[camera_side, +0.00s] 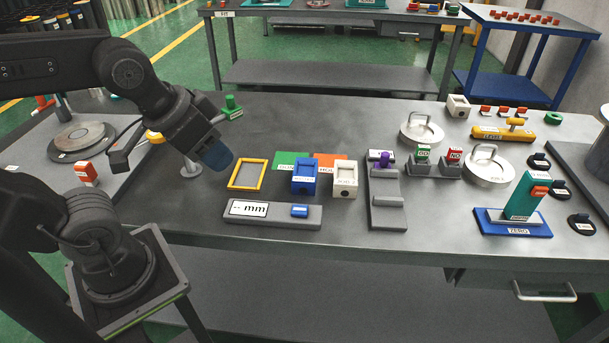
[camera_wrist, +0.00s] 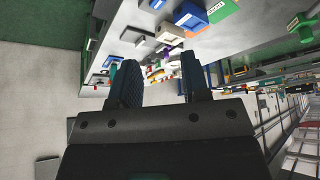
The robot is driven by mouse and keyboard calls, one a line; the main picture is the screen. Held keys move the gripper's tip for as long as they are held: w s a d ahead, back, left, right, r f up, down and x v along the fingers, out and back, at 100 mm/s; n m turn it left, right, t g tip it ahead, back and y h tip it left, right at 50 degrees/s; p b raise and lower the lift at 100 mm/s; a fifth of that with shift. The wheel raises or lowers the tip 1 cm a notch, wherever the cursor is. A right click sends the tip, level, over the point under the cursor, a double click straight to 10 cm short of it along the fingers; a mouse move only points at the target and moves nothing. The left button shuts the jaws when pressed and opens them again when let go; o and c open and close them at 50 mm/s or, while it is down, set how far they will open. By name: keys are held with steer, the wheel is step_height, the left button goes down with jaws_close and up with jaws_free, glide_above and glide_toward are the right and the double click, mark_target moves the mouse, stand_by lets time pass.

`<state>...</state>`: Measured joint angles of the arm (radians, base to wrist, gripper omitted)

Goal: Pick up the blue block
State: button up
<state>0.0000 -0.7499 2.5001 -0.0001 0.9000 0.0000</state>
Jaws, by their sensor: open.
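A blue block (camera_side: 304,179) with a white label stands upright on the grey table, between a yellow frame and a white block (camera_side: 345,180). The blue block also shows at the top of the wrist view (camera_wrist: 190,18), beside the white block (camera_wrist: 168,30). My gripper (camera_side: 218,158) is above the left part of the table, to the left of the blue block and apart from it. In the wrist view its two dark fingers (camera_wrist: 160,75) are spread, with nothing held between them.
The yellow frame (camera_side: 248,175) lies between my gripper and the blue block. A grey "mm" gauge (camera_side: 265,222) with a small blue button (camera_side: 299,210) lies in front. Green (camera_side: 290,158) and orange (camera_side: 330,158) plates are behind. A grey stand (camera_side: 387,215) is to the right.

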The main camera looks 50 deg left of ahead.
steer(key=o, duration=0.9)
steer(key=n+g+y, duration=0.1)
steer(key=n+g, duration=0.4)
steer(key=n, duration=0.4)
glide_above(305, 171)
steer(key=s+d, duration=0.1)
step_height(305, 171, down, 9)
steer(key=f, duration=0.9)
steer(key=w+a+f, duration=0.1)
steer(key=f, duration=0.4)
steer(key=shift+w, duration=0.1)
